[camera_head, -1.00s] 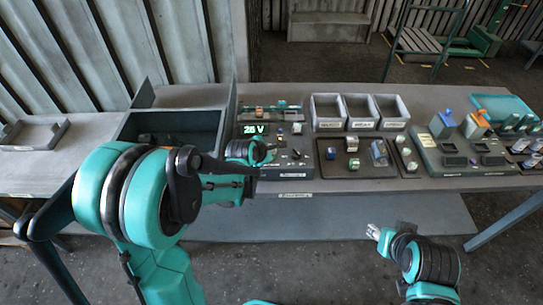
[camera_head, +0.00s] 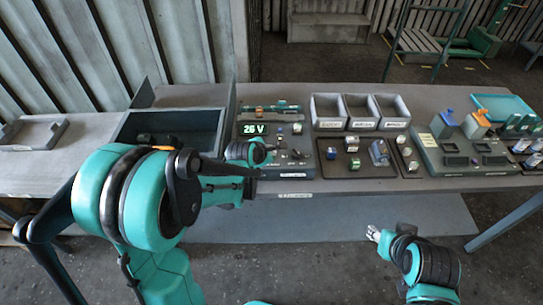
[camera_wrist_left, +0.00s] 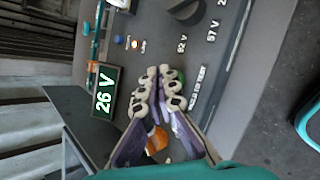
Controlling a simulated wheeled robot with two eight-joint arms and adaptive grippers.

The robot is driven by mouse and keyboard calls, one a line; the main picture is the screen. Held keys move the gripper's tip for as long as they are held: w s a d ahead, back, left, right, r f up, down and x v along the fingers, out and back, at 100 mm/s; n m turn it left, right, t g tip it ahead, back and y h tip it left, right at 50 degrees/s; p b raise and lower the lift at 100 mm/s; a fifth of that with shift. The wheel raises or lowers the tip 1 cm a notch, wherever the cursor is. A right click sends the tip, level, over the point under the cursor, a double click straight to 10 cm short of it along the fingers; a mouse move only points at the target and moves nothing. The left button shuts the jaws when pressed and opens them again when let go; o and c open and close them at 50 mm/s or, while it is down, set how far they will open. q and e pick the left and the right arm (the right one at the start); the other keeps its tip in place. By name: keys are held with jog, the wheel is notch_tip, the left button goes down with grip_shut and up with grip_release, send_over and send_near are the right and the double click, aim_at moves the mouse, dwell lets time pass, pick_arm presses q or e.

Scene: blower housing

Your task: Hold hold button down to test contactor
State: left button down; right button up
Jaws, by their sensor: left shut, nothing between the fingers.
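The test panel (camera_head: 290,172) stands on the bench, and its green display (camera_head: 254,129) reads 26 V. My left gripper (camera_head: 270,149) is over the panel, right of and below the display. In the left wrist view its fingertips (camera_wrist_left: 160,88) are together with nothing between them, beside the label "HOLD TO TEST" (camera_wrist_left: 197,88). A bit of a green button (camera_wrist_left: 181,75) shows at the fingertips; most of it is hidden, and I cannot tell whether it is pressed. My right gripper (camera_head: 373,233) is low in front of the bench; its jaws are too small to judge.
A dark rotary knob (camera_wrist_left: 186,10) and voltage marks are on the panel. An orange part (camera_wrist_left: 157,140) shows between the finger links. A dark open box (camera_head: 180,119) stands left of the panel. Three grey bins (camera_head: 359,125) and trays of parts are to the right.

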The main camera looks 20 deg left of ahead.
pick_arm(q)
jog(key=shift+f+b, duration=0.35)
jog(key=shift+r, duration=0.1)
dwell(2.2)
jog(key=shift+r+p, duration=0.6)
jog(key=shift+r, duration=0.15)
notch_tip(320, 180, up, 5)
jog(key=p, duration=0.4)
dwell(0.4)
